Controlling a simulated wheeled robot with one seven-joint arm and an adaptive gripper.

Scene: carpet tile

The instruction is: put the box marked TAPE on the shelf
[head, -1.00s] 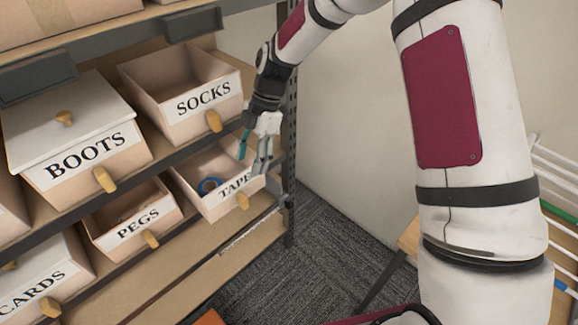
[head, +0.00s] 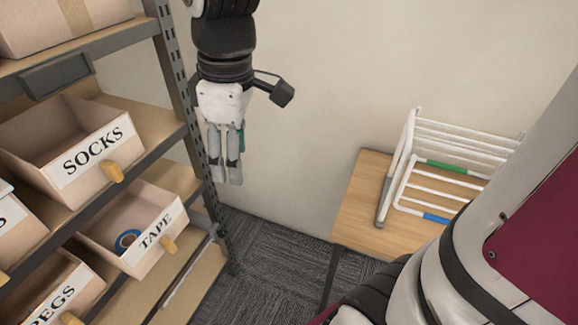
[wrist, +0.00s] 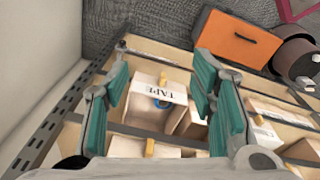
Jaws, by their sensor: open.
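The box marked TAPE (head: 148,246) is a light cardboard open-topped box with a yellow knob on its labelled front. It stands on the shelf (head: 189,280), in the level below the SOCKS box, with a blue roll of tape (head: 127,239) inside. In the wrist view the TAPE box (wrist: 173,96) shows upside down between and beyond my fingers. My gripper (head: 228,182) hangs to the right of the rack in front of the wall, empty and apart from the box. Its teal pads stand wide apart in the wrist view (wrist: 161,72).
The SOCKS box (head: 62,150) stands above, and the PEGS box (head: 50,290) stands left of the TAPE box. A slotted dark post (head: 187,110) edges the rack. A wooden table (head: 375,205) holds a white rack (head: 450,170). An orange box (wrist: 236,40) lies on the carpet.

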